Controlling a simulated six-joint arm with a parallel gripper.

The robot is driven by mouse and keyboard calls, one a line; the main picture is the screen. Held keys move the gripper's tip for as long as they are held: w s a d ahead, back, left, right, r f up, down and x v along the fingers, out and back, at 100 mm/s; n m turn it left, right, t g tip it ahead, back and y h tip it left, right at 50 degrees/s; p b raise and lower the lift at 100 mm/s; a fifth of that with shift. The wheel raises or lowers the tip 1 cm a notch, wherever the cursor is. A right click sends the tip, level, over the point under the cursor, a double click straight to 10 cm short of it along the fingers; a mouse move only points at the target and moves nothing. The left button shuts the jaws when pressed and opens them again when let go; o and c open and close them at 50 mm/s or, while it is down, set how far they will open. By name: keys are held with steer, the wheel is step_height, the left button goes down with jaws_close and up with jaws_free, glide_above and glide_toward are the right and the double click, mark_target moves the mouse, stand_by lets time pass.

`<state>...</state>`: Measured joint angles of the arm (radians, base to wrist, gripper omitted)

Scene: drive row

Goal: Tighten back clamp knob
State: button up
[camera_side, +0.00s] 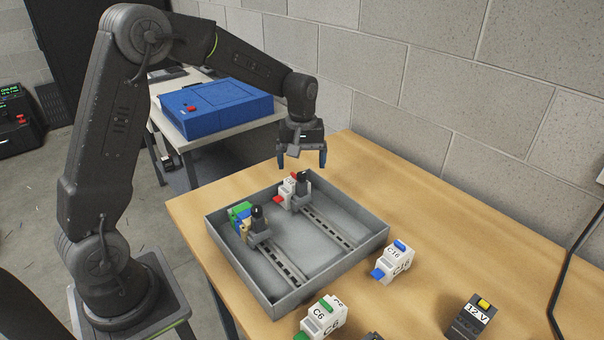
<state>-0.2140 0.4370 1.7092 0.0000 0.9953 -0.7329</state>
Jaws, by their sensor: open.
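A grey open tray (352,247) on the wooden table holds two slotted metal rails. The back rail (328,228) carries a white module with red parts (287,190) and, beside it, a grey clamp with a black knob (303,186). The front rail (283,264) carries green, blue and yellowish blocks (240,216) and another clamp with a black knob (258,218). My gripper (302,163) points down with its fingers apart, above the back clamp and apart from it. Nothing shows between the fingers. How tight either knob is cannot be told.
A white C16 module (394,259), a white C6 module (324,318) and a black 12 V module (470,315) stand right and in front of the tray. A block wall (450,90) runs behind the table. A blue case (217,107) sits on a side table.

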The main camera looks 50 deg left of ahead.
mark_target(300, 173)
steer(key=shift+f, duration=0.15)
steer(key=shift+f, duration=1.45)
steer(key=shift+c, duration=0.3)
steer(key=c, duration=1.4)
steer(key=shift+o, duration=0.2)
steer(key=shift+a, duration=0.3)
